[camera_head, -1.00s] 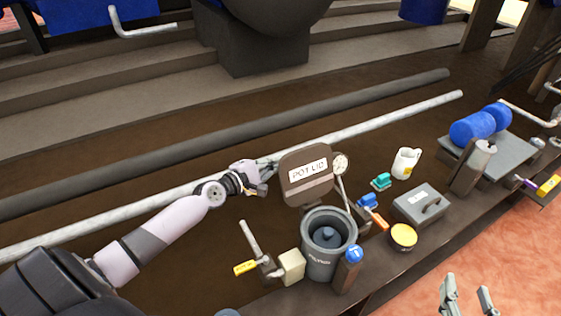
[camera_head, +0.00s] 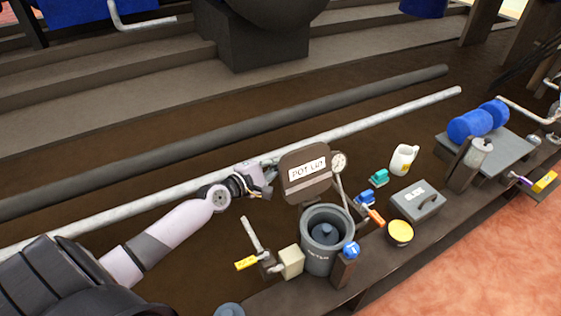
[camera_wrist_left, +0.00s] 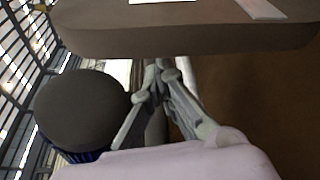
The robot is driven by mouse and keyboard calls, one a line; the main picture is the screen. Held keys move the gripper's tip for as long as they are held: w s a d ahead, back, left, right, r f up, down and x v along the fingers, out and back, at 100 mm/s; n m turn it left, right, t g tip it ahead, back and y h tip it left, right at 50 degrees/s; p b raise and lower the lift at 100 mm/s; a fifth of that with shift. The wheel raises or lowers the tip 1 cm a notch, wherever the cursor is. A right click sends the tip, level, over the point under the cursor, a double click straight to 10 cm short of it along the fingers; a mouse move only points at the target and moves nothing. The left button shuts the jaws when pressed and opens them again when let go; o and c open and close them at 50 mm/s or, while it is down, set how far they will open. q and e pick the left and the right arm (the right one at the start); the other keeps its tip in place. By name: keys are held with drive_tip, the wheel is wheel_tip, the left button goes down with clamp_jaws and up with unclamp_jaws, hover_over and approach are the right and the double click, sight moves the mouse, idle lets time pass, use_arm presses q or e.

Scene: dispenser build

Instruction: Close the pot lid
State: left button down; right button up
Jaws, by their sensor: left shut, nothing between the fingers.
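The brown pot lid (camera_head: 306,175), with a white "POT LID" label, stands raised and open behind the grey pot (camera_head: 326,244). The pot's mouth is uncovered and a dark knob-like part shows inside. My left gripper (camera_head: 273,164) is just left of the lid, near its upper left edge. In the left wrist view the left gripper (camera_wrist_left: 162,78) is shut and empty, with its fingertips close to the lid's edge (camera_wrist_left: 190,40). I cannot tell whether they touch it. My right gripper is out of view.
A round gauge (camera_head: 338,162) stands right of the lid. A post with a blue ball (camera_head: 351,250) is in front of the pot. A grey box (camera_head: 418,202) and white jug (camera_head: 404,158) are to the right.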

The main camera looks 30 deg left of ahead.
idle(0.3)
use_arm(q)
drive_tip(key=s+d+r+m+t+p, duration=0.3)
drive_tip(key=s+d+r+m, duration=0.2)
drive_tip(key=d+m, duration=0.45)
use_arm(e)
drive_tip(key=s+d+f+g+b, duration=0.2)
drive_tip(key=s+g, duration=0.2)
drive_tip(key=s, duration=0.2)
use_arm(q)
drive_tip(key=s+d+f+m+h, duration=0.2)
drive_tip(key=d+f+m, duration=0.1)
drive_tip(key=m, duration=0.4)
drive_tip(key=s+d+f+m+h+b, duration=0.1)
drive_tip(key=s+d+f+m+h, duration=0.2)
drive_tip(key=d+m, duration=0.2)
drive_tip(key=shift+s+d+f+m+t+h, duration=0.25)
drive_tip(key=shift+s+f+m+t+h, duration=0.1)
drive_tip(key=shift+m, duration=0.9)
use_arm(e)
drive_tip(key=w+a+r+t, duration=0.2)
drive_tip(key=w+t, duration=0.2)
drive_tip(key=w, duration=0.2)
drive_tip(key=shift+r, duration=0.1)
